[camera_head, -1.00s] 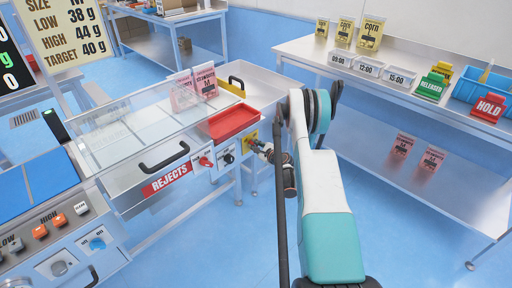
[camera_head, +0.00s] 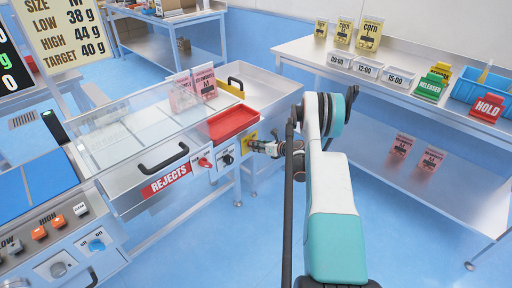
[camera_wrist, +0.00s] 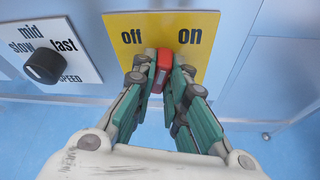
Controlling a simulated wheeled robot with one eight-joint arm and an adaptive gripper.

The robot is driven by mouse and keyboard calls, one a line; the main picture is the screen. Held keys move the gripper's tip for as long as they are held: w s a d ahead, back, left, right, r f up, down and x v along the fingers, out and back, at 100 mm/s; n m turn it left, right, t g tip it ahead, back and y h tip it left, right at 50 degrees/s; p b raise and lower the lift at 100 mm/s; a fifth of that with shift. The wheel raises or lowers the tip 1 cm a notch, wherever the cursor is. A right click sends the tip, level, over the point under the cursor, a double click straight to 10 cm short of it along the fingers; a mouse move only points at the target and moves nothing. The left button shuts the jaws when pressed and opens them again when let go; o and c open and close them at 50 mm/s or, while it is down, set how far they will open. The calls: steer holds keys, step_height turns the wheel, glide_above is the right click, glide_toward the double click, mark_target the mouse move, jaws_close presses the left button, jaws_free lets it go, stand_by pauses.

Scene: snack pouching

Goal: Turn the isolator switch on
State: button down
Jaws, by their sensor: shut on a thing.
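The isolator switch has a yellow plate (camera_wrist: 205,60) marked "off" on the left and "on" on the right, with a red knob (camera_wrist: 162,68) at its lower middle. The knob leans slightly to the right at its top. My gripper (camera_wrist: 161,74) is shut on the red knob, with a green-padded finger on each side. In the head view, the yellow plate (camera_head: 249,136) is at the right end of the bench front, and my gripper (camera_head: 257,147) reaches it from the right. The knob is hidden there.
Left of the switch is a black speed knob (camera_wrist: 45,66) on a white plate. A red rotary switch (camera_head: 205,162), a drawer handle (camera_head: 163,160) and a red tray (camera_head: 233,122) are close by. A steel table (camera_head: 400,85) stands to the right.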

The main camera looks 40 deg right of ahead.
steer(key=m+y, duration=0.2)
steer(key=m, duration=0.2)
steer(key=shift+d+f+y, duration=0.1)
steer(key=shift+d+y, duration=0.15)
steer(key=shift+y, duration=0.15)
steer(key=shift+t, duration=0.3)
steer(key=c, duration=1.6)
jaws_free()
steer(key=shift+s, duration=0.1)
steer(key=v, duration=1.2)
